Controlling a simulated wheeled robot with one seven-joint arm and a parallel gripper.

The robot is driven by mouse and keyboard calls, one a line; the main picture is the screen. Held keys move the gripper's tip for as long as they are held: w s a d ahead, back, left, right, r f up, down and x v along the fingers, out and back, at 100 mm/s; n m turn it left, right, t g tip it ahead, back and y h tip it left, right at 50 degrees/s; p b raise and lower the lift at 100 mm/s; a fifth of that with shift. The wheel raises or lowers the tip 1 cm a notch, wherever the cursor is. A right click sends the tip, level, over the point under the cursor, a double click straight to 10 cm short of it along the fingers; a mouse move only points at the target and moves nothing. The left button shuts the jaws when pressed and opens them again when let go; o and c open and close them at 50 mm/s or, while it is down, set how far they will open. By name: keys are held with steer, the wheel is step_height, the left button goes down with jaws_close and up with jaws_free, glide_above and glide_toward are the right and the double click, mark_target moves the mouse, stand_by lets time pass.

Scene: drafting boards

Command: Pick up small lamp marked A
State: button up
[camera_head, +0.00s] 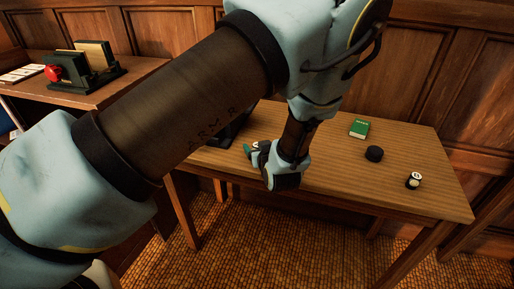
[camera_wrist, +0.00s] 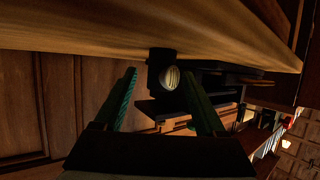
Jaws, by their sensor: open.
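My gripper (camera_head: 255,155) is low over the left part of the table, seen side-on in the head view. In the wrist view its two green-padded fingers (camera_wrist: 160,75) are spread apart. A small dark lamp with a pale round face (camera_wrist: 170,77) shows between and beyond the fingertips; I cannot tell whether they touch it. My arm hides most of that spot in the head view. A second small dark thing with a pale round face, like a lamp (camera_head: 414,180), stands near the table's right end. No letter A is readable on either.
A dark object (camera_head: 232,128) is partly hidden behind my arm. A side desk (camera_head: 110,92) at the left holds a red ball-like thing (camera_head: 53,72). Panelled walls stand behind.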

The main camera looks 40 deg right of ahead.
mark_target(255, 144)
steer(key=shift+p+x, duration=0.4)
steer(key=shift+x, duration=1.3)
steer(key=shift+f, duration=0.1)
jaws_close()
